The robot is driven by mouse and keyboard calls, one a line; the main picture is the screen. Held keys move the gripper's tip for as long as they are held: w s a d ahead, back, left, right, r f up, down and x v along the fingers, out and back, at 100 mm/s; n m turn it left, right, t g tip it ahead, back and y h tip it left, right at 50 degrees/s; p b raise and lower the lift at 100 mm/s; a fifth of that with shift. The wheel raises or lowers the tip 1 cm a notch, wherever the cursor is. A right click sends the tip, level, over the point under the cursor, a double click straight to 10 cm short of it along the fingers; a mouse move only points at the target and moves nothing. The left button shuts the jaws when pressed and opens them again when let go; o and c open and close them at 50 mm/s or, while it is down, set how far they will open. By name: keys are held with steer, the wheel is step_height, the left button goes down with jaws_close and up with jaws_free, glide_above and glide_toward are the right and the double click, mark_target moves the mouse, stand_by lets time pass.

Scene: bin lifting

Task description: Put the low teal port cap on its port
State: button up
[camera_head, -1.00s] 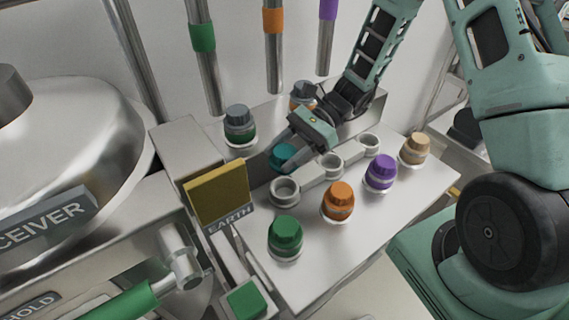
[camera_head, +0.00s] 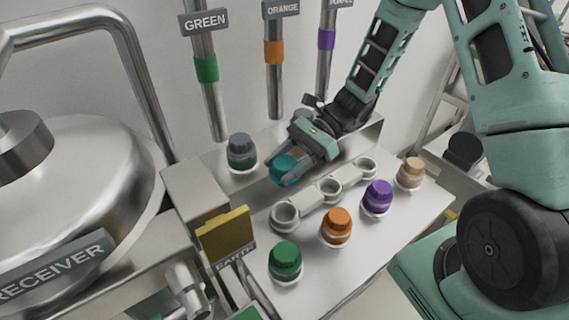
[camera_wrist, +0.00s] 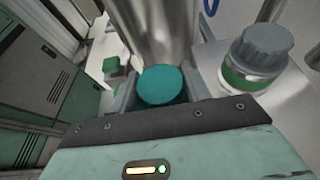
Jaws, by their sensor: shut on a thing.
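The teal cap (camera_head: 283,171) is held between the fingers of my gripper (camera_head: 288,163), at the back part of the steel bench. It also shows in the wrist view (camera_wrist: 161,86) as a round teal top between the jaws. My gripper is shut on it. The cap appears raised behind the nearest of three open white ring ports (camera_head: 285,216), apart from it. The other two rings (camera_head: 330,189) and (camera_head: 367,168) lie in a row to the right. The cap's underside is hidden, and I cannot tell which ring is its port.
Green (camera_head: 286,259), orange (camera_head: 336,226), purple (camera_head: 377,198) and tan (camera_head: 411,172) caps stand along the bench front. A grey-topped green-banded cap (camera_head: 242,151) stands left of my gripper. Vertical pipes (camera_head: 210,105) rise behind. A large steel receiver (camera_head: 80,190) is at left.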

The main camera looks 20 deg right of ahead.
steer(key=shift+r+p, duration=1)
steer(key=shift+r, duration=0.3)
